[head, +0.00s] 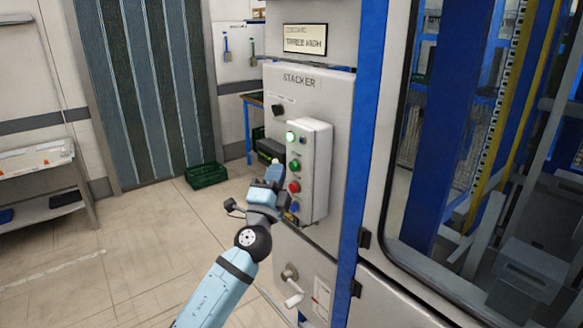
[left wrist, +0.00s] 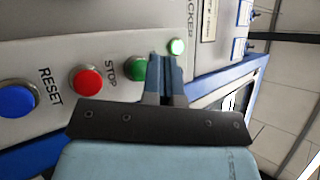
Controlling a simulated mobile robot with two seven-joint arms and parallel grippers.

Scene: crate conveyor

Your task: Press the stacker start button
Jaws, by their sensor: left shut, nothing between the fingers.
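The stacker control box (head: 320,160) stands out from the grey cabinet panel. It carries a lit pale green lamp (head: 290,136) at the top, then a green button (head: 294,164), a red button (head: 293,187) and a blue button (head: 294,208). In the left wrist view the red button (left wrist: 86,80) is by the word STOP and the blue button (left wrist: 17,101) by RESET. My left gripper (head: 275,170) is shut and empty in front of the box. In the wrist view its fingertips (left wrist: 163,62) overlap the edge of the green button (left wrist: 137,68); contact cannot be told. My right gripper is out of view.
A black knob (head: 278,109) sits on the panel left of the box, and a handle (head: 291,290) sticks out lower down. A blue-framed machine enclosure (head: 365,150) stands at the right. A green crate (head: 206,175) lies on the floor behind. The floor at left is clear.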

